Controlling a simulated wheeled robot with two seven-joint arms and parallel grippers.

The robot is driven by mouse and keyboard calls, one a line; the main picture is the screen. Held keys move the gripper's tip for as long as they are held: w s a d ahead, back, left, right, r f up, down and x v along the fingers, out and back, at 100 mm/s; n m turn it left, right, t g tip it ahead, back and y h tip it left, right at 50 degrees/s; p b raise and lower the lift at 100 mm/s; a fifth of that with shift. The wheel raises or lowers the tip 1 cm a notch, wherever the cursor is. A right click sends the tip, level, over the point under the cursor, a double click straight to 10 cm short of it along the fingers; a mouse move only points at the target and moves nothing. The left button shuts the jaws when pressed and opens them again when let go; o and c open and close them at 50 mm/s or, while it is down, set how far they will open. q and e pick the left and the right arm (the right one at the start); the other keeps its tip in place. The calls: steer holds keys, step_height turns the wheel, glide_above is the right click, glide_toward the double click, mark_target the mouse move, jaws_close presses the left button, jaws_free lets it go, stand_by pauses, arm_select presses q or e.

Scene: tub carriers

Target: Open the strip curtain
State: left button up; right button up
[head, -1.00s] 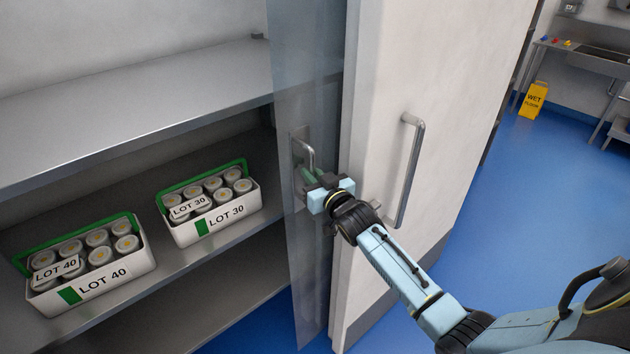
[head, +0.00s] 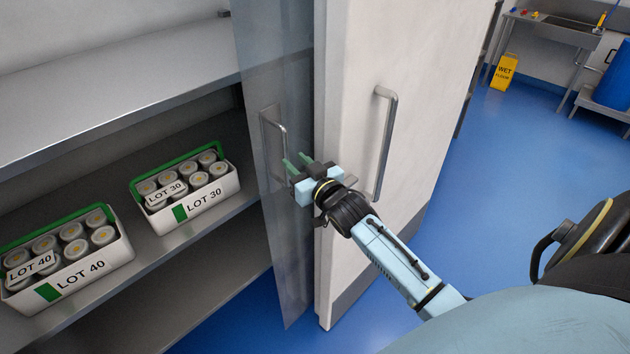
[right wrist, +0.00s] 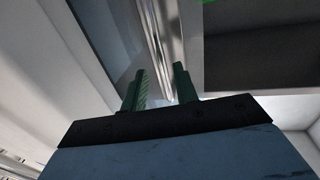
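The strip curtain (head: 262,75) is a translucent grey sheet hanging over the right part of the shelf opening, in the head view. It carries a metal pull handle (head: 283,138) on a plate. My right gripper (head: 297,162) is just right of and below this handle, its two green fingers apart and nothing seen between them in the head view. In the right wrist view the fingers (right wrist: 161,86) are also apart, with a shiny metal bar (right wrist: 168,40) beyond them. I cannot tell whether they touch the handle. My left gripper is not in view.
A white door panel (head: 345,75) with its own bar handle (head: 386,140) stands right of the curtain. Carriers LOT 30 (head: 205,197) and LOT 40 (head: 90,272) sit on the shelf (head: 160,240). Blue floor (head: 480,180) is clear at right; a yellow wet-floor sign (head: 504,72) stands beyond.

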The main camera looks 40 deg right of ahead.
steer(key=s, duration=0.8)
steer(key=shift+s+a+b, duration=0.15)
steer(key=shift+s+b, duration=0.1)
steer(key=shift+b, duration=0.1)
steer(key=s+a+f+g+b, duration=0.1)
steer(key=s+f+g+b, duration=0.2)
steer(key=f, duration=1)
steer(key=s+a+f+g+b, duration=0.1)
steer(key=s+f+g+b, duration=0.3)
steer(key=f, duration=1)
steer(key=s+a+f+g, duration=0.1)
steer(key=s+f, duration=0.4)
steer(key=f, duration=0.8)
steer(key=s+a+f+n+g+b, duration=0.1)
steer(key=s+a+f+g, duration=0.1)
steer(key=s+f, duration=0.5)
steer(key=s+a+f+n+g+b, duration=0.1)
steer(key=s+f+g, duration=0.3)
steer(key=s+f, duration=0.4)
steer(key=s+a+f+g+b, duration=0.3)
steer(key=s+f, duration=0.5)
steer(key=s, duration=0.7)
steer(key=shift+s+n+y, duration=0.3)
steer(key=shift+s+n, duration=0.05)
steer(key=shift+n, duration=0.05)
steer(key=shift+s, duration=0.1)
